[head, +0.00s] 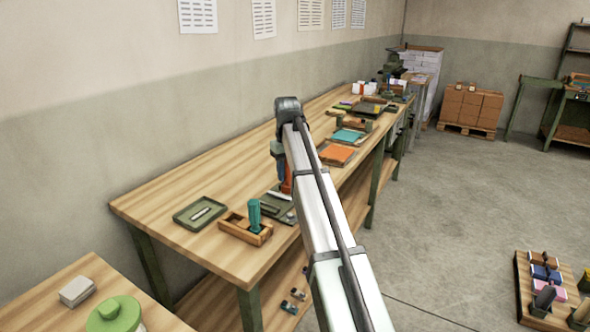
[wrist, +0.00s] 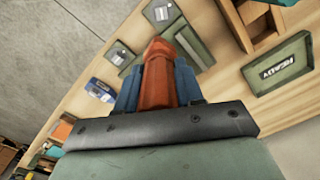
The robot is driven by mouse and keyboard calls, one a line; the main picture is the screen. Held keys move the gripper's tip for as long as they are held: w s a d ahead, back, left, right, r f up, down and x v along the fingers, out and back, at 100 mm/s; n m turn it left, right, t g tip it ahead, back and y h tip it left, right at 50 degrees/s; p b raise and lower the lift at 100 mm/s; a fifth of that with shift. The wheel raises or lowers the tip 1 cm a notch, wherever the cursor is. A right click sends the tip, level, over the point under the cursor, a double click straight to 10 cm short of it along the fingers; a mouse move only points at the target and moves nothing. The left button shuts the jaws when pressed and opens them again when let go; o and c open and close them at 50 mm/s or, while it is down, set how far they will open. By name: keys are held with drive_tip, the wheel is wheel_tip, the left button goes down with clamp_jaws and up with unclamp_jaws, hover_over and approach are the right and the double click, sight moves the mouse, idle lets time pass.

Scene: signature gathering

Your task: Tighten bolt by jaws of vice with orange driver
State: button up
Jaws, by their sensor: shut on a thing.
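My gripper (wrist: 171,68) has blue fingers shut on the orange driver (wrist: 160,82), whose handle stands between them. In the head view my gripper (head: 281,165) hangs over the near part of the long workbench, with the orange driver (head: 287,182) below it, partly behind my arm. Below is a grey-green plate or mat (wrist: 196,52) with small grey blocks (wrist: 118,53) beside it. I cannot make out clearly which part is the vice with its jaws. The bolt and the driver's tip are hidden.
A wooden holder (head: 236,230) with a teal-handled tool (head: 253,212) stands at the bench's near end. A green tray (head: 185,217) lies beside it, labelled READY in the wrist view. An orange tray (head: 337,154) lies farther along. Bare wood runs along the wall side.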

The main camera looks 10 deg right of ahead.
sight(289, 176)
drive_tip(key=s+n, duration=0.3)
drive_tip(key=shift+a+f, duration=0.1)
drive_tip(key=shift+f, duration=0.1)
drive_tip(key=n, duration=0.3)
drive_tip(key=s+n, duration=0.1)
drive_tip(key=n, duration=0.2)
drive_tip(key=shift+f, duration=0.15)
drive_tip(key=shift+f, duration=0.1)
drive_tip(key=shift+f, duration=3.4)
drive_tip(key=m, duration=0.6)
drive_tip(key=shift+w, duration=0.1)
drive_tip(key=m, duration=0.7)
drive_tip(key=shift+r+n, duration=0.1)
drive_tip(key=shift+n, duration=0.6)
